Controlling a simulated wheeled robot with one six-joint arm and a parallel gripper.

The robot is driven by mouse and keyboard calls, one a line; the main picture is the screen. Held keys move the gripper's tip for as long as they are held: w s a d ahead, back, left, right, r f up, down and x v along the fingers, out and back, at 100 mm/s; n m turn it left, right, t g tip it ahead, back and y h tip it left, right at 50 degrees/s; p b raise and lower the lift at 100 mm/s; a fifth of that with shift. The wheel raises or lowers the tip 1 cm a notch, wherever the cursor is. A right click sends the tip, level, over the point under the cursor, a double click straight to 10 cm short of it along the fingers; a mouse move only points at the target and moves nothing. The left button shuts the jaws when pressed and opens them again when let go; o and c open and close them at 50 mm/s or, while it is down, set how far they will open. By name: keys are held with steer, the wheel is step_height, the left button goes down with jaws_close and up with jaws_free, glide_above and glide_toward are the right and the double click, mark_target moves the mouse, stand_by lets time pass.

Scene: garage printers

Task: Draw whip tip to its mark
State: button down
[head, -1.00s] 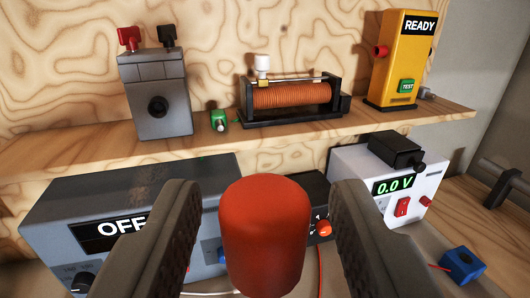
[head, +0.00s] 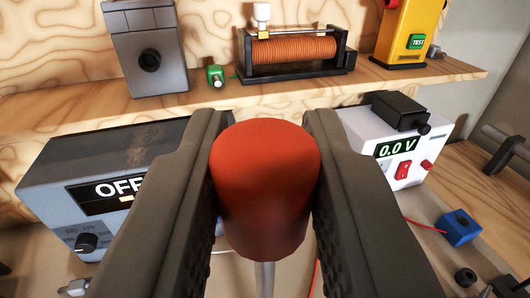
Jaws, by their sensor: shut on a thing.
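My gripper (head: 265,190) reaches in from the bottom of the head view, its two dark padded fingers on either side of a red-orange rounded cap (head: 265,175). The fingers are shut on this cap. A thin pale rod shows below the cap, so it looks like the whip's tip, though I cannot be sure. No mark for it can be made out. The cap and fingers hide part of the bench behind them.
A grey unit reading OFF (head: 110,190) stands left, and a white meter reading 0.0 V (head: 400,165) right. A wooden shelf (head: 290,97) holds a copper coil (head: 293,50), a grey box (head: 145,50), a green connector (head: 216,75) and a yellow tester (head: 408,30). A blue block (head: 460,228) lies right.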

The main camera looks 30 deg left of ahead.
step_height(320, 180, down, 11)
steer(key=shift+f, duration=0.15)
stand_by(0.4)
steer(key=c, duration=1.2)
jaws_free()
steer(key=shift+c, duration=0.2)
steer(key=v, duration=1.7)
steer(key=shift+s, duration=0.2)
steer(key=shift+d, duration=0.1)
